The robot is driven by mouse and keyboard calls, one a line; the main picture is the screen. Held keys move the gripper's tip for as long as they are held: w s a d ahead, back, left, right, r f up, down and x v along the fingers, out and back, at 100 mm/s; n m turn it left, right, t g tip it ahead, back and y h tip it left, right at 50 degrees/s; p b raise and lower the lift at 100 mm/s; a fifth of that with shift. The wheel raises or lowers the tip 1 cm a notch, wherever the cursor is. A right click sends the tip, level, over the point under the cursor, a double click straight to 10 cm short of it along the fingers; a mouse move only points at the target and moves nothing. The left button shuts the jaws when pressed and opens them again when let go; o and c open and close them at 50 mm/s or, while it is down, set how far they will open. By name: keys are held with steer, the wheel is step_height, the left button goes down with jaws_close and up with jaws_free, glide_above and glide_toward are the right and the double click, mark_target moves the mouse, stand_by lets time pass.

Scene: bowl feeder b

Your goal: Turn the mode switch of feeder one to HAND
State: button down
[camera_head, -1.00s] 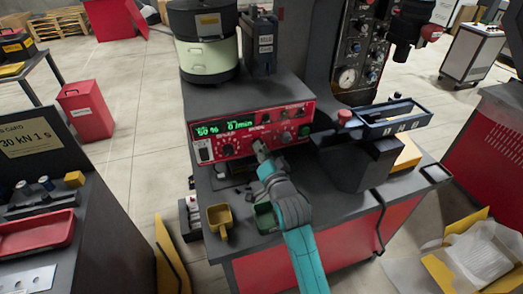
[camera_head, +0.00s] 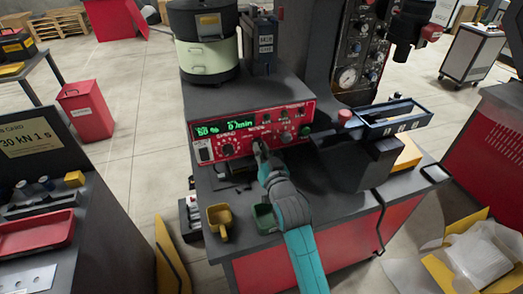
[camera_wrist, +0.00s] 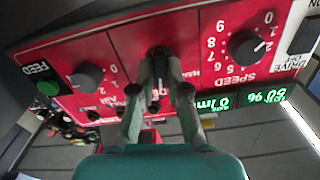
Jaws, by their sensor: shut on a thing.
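The red control panel of the feeder (camera_head: 205,151), with a green lit display, stands on the grey bench. In the wrist view the panel is upside down. My gripper (camera_wrist: 160,62) reaches the panel between the speed knob (camera_wrist: 246,46) and another dark knob (camera_wrist: 88,75). Its two fingers are shut on the mode switch (camera_wrist: 158,54), which is mostly hidden between them. Lettering beside it is partly covered, so I cannot tell where the switch points. In the head view my gripper (camera_head: 258,147) is at the panel's lower middle and hides the switch.
A green button (camera_wrist: 47,88) marked FEED is at the panel's far end. A yellow scoop (camera_head: 220,218) and a green container (camera_head: 264,217) are on the bench below. A black tray (camera_head: 393,117) with a red knob (camera_head: 345,114) stands to the right.

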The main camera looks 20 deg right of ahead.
steer(key=n, duration=1)
steer(key=shift+n, duration=0.4)
stand_by(0.4)
steer(key=c, duration=1.2)
jaws_free()
steer(key=shift+o, duration=0.2)
steer(key=shift+s, duration=0.1)
steer(key=s, duration=1.2)
steer(key=shift+w, duration=0.1)
